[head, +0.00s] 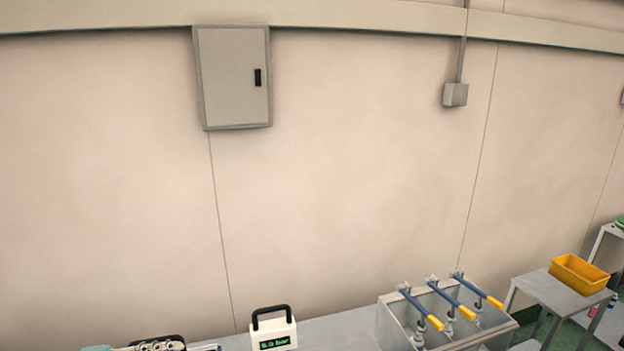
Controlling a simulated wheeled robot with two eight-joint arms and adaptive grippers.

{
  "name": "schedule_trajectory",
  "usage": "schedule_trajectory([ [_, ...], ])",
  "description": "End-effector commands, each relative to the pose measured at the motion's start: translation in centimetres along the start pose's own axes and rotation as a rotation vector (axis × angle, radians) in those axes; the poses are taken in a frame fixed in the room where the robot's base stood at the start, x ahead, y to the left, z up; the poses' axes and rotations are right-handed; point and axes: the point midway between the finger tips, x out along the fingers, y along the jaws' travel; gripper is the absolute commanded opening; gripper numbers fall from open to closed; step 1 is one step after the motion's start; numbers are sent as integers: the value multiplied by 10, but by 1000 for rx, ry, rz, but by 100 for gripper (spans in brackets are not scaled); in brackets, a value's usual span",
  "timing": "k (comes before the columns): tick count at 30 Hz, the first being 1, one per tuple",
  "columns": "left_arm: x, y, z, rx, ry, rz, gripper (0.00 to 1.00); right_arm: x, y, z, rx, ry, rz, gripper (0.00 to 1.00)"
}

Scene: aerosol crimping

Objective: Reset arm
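Neither of my grippers is in the head view, and no part of my arms can be made out for sure. Whether the grippers hold anything is hidden. The head view looks mostly at a pale wall (350,170), with the work surface (338,329) only along the bottom edge.
A white device (273,331) with a black handle and green display stands at the bottom. A metal box (400,322) with blue, yellow-ended levers is right of it. A grey table (555,296) bears a yellow bin (579,274). A wall cabinet (233,78) hangs above.

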Motion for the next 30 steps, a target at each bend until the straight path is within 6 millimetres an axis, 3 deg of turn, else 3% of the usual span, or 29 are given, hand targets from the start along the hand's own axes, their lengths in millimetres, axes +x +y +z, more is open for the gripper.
schedule_trajectory([
  [5,34,-28,6,54,52,-107,32,14,0,10,0,0,0,40],
  [11,74,-77,15,181,139,-284,32,34,0,24,0,0,0,40],
  [17,110,-162,23,489,265,-561,32,67,0,48,0,0,0,40],
  [18,114,-180,24,584,292,-624,32,74,0,54,0,0,0,40],
  [22,117,-224,20,896,365,-791,32,95,0,68,0,0,0,40],
  [25,116,-240,16,1099,402,-872,32,105,0,76,0,0,0,40],
  [30,116,-247,14,1290,434,-933,32,112,0,80,0,0,0,40],
])
